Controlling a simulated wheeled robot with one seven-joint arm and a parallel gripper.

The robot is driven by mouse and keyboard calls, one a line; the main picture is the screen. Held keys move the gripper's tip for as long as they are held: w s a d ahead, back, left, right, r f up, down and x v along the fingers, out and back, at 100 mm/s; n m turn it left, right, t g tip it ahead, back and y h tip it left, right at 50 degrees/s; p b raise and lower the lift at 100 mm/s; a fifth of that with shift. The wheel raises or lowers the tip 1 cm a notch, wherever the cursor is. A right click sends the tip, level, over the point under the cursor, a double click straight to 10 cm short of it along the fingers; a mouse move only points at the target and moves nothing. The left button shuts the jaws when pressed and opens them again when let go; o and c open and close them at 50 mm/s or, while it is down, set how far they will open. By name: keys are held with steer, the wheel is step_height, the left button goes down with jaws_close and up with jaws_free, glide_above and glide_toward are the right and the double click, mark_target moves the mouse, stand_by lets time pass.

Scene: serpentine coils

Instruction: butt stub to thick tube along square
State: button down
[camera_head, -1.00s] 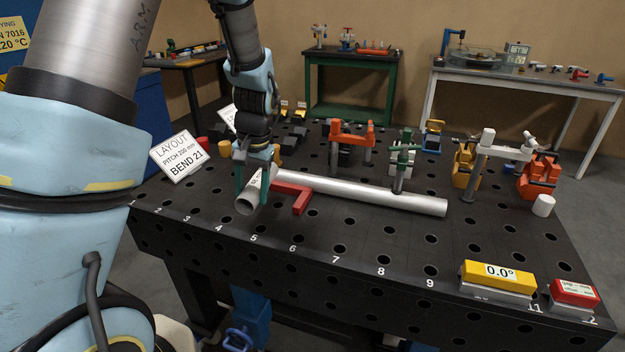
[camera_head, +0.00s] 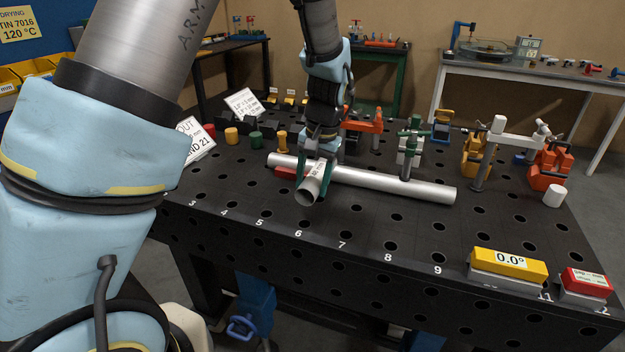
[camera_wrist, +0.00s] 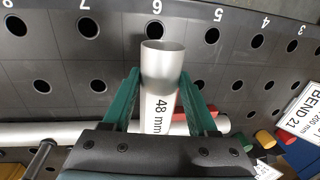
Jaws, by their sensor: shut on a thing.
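My gripper (camera_head: 315,178) is shut on a short grey tube stub (camera_head: 310,190). In the wrist view the stub (camera_wrist: 162,70) carries a "48 mm" label between the green fingers (camera_wrist: 158,100), its open end pointing away. A red square (camera_head: 286,173) shows left of the gripper, mostly hidden by the stub, tube and fingers.
Orange (camera_head: 548,172) and yellow clamps (camera_head: 475,160) stand at the right. A yellow 0.0° block (camera_head: 507,268) and a red block (camera_head: 587,282) sit at the front right edge. Small cylinders and signs stand at the left back. The table front between is clear.

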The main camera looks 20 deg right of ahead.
steer(key=shift+f, duration=0.45)
steer(key=shift+f, duration=0.15)
stand_by(0.4)
steer(key=shift+f+b, duration=0.8)
steer(key=shift+f, duration=0.4)
steer(key=shift+f, duration=0.4)
steer(key=shift+f+b, duration=0.25)
steer(key=shift+b, duration=0.1)
steer(key=shift+w+d, duration=0.15)
steer(key=shift+w, duration=0.05)
stand_by(0.5)
steer(key=shift+c, duration=0.5)
jaws_free()
